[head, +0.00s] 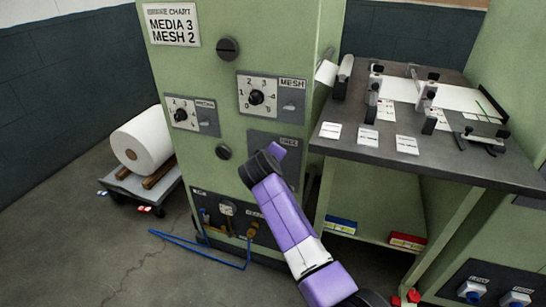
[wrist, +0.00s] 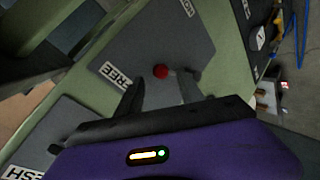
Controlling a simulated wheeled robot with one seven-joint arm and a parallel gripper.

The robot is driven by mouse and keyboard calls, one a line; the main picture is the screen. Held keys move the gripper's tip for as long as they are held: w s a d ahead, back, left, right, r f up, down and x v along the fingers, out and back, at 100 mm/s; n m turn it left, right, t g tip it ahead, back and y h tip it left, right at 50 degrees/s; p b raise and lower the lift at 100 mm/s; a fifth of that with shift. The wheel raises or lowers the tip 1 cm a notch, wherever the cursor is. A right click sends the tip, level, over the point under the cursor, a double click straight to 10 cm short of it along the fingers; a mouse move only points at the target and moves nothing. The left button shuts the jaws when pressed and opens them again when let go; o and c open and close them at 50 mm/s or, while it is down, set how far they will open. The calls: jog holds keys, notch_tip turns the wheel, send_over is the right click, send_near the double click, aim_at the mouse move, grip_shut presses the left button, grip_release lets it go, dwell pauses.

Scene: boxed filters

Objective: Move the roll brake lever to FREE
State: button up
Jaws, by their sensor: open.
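The roll brake lever shows in the wrist view as a red ball knob (wrist: 161,71) over a grey plate (wrist: 203,45). A FREE label (wrist: 115,76) lies to the knob's left; a partly cut-off label starting "HO" (wrist: 188,8) is at the upper right. My gripper (wrist: 160,92) is open, with one dark finger on each side just below the knob in the picture. I cannot tell whether either finger touches it. The lever's stem is not clear. In the head view my gripper (head: 278,152) is at the grey brake plate (head: 262,139) and hides the lever.
The mesh dial (head: 257,98) and media dial (head: 181,114) are on the green cabinet, above and left of my gripper. A dark worktable (head: 450,168) juts out at the right. A white roll (head: 143,138) lies on a cart at left. A blue hose (head: 205,249) lies on the floor.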

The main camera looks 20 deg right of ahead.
jog(key=v, duration=0.5)
jog(key=shift+r+p, duration=0.1)
jog(key=shift+p, duration=0.3)
